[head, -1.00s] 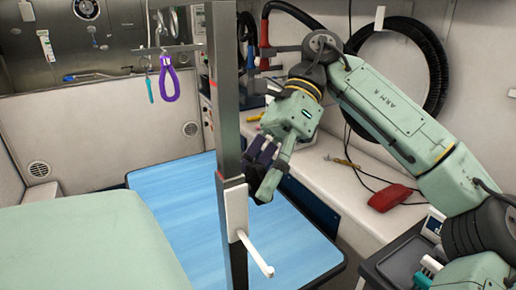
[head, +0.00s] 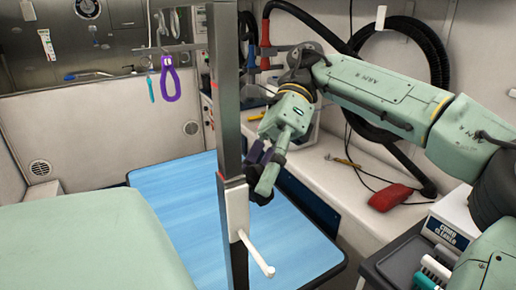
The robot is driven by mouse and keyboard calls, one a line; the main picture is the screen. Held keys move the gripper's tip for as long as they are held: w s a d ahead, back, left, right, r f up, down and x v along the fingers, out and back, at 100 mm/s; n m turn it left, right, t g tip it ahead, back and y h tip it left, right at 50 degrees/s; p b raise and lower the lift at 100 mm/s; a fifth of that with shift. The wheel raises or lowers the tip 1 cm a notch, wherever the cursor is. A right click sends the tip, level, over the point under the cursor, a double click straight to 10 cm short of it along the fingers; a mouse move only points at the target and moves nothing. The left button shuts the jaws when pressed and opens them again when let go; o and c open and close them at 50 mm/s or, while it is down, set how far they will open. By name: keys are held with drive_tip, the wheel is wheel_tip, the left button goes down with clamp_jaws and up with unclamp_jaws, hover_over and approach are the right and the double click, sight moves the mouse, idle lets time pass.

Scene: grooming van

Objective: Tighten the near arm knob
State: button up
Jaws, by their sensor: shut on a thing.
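The grey upright post (head: 228,120) of the grooming arm stands beside the blue table mat (head: 180,190). A white clamp block with a white lever (head: 255,252) sits low on the post. My gripper (head: 258,184) is just right of the post, near this clamp, with its fingers pointing down. It is shut on a small dark part, apparently the near arm knob, at the post's right side. The fingers and post hide most of the knob, and its turn cannot be seen.
A purple loop (head: 168,84) and a teal tool hang from the bar at upper left. A red pouch (head: 390,197) lies on the white bench at right. A dark tray (head: 395,262) with a box stands at lower right. A black hose coils on the wall.

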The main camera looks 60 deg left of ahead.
drive_tip(key=o, duration=1.2)
drive_tip(key=shift+c, duration=0.2)
